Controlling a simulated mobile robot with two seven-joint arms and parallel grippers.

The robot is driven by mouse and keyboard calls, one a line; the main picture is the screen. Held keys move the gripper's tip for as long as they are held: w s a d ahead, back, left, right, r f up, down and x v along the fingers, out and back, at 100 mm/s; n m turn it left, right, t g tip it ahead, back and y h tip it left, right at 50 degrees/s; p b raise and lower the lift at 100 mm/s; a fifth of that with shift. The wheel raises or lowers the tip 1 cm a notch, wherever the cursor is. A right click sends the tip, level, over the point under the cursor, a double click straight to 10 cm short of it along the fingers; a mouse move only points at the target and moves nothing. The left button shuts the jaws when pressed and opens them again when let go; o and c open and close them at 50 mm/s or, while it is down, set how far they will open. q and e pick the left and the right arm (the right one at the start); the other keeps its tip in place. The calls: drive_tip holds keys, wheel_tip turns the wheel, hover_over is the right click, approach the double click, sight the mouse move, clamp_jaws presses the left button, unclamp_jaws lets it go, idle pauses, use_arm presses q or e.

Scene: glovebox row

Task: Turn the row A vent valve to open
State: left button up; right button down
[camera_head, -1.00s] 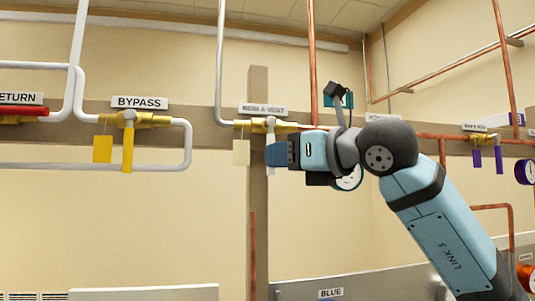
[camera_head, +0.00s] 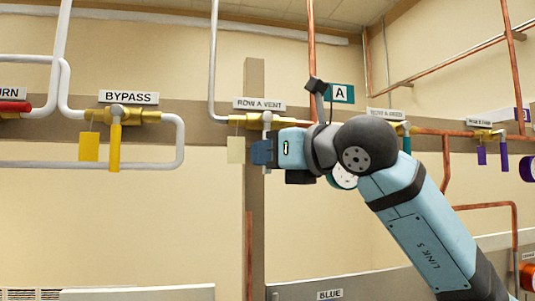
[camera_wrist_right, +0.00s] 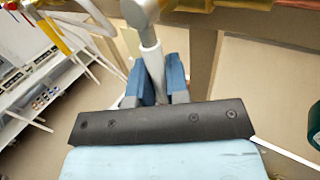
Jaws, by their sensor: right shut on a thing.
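The row A vent valve (camera_head: 267,119) is a brass body with a pale stem, under the "ROW A VENT" label (camera_head: 259,104). Its white-grey handle hangs down from the stem, and a cream tag (camera_head: 236,150) hangs to its left. My right gripper (camera_head: 262,153) comes in from the right at the handle. In the right wrist view, the handle (camera_wrist_right: 151,58) runs down between the two blue fingers of the gripper (camera_wrist_right: 158,80), which is shut on it. In the head view the fingers hide the handle's lower part. My left gripper is not in view.
The bypass valve (camera_head: 116,116) with a yellow handle and yellow tag is to the left. A green "A" sign (camera_head: 342,93) and a round gauge (camera_head: 345,177) sit close by my right wrist. Copper pipes and purple-handled valve (camera_head: 503,150) are at the right.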

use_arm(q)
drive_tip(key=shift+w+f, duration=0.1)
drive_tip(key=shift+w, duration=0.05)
use_arm(e)
drive_tip(key=shift+d+f, duration=0.1)
use_arm(q)
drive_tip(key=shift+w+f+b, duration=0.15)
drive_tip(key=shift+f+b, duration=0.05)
drive_tip(key=shift+b, duration=0.25)
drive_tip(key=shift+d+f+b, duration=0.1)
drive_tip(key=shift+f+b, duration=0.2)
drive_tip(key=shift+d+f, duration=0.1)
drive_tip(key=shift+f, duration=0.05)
use_arm(e)
drive_tip(key=shift+w+d+r+n+g+h, duration=0.1)
drive_tip(key=shift+d+r+n+g+h, duration=0.2)
drive_tip(key=shift+d+n+h, duration=0.4)
drive_tip(key=shift+w+d+r+n+g+h, duration=0.15)
drive_tip(key=shift+d+n+g+h, duration=0.3)
drive_tip(key=shift+n, duration=0.5)
drive_tip(key=shift+w+d+r+n+g+h, duration=0.1)
drive_tip(key=shift+d+n+g+h, duration=0.25)
drive_tip(key=shift+n+h, duration=0.4)
drive_tip(key=shift+d, duration=0.1)
drive_tip(key=c, duration=1.1)
unclamp_jaws()
